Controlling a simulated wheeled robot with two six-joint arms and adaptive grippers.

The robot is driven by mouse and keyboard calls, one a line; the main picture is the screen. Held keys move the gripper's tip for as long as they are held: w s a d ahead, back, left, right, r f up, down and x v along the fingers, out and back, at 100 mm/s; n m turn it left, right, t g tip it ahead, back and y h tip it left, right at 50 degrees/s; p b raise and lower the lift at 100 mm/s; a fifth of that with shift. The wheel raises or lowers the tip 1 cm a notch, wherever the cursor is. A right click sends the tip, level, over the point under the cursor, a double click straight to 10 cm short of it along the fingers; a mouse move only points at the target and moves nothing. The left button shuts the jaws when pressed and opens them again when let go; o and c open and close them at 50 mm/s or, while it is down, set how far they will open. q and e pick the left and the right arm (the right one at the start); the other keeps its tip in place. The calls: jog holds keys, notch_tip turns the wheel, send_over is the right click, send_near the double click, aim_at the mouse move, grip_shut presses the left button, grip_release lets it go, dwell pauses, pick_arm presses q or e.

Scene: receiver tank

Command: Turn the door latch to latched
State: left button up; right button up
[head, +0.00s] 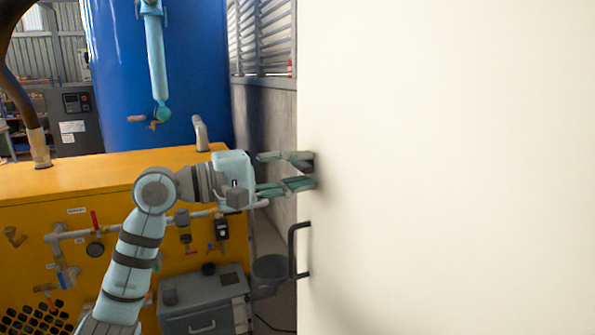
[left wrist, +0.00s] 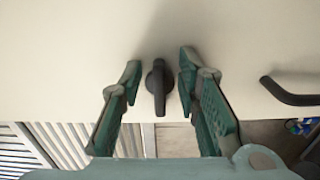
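The door (head: 450,170) is a large cream panel filling the right of the head view; it also fills the top of the left wrist view (left wrist: 60,50). The dark door latch (left wrist: 158,88) is a small lever knob on it, upright in the left wrist picture. In the head view it is mostly hidden by the fingers. My left gripper (head: 300,170) is at the door face. In the left wrist view my left gripper (left wrist: 160,78) is open, one finger on each side of the latch, with gaps visible. My right gripper is not in view.
A black pull handle (head: 294,250) sits on the door below the latch; it shows at the right in the left wrist view (left wrist: 290,93). A yellow cabinet (head: 100,185) with valves and a grey box (head: 205,302) stand left. A blue tank (head: 190,60) rises behind.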

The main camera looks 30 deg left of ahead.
pick_arm(q)
jog(key=shift+s+a, duration=0.2)
jog(key=v, duration=0.7)
jog(key=shift+d, duration=0.1)
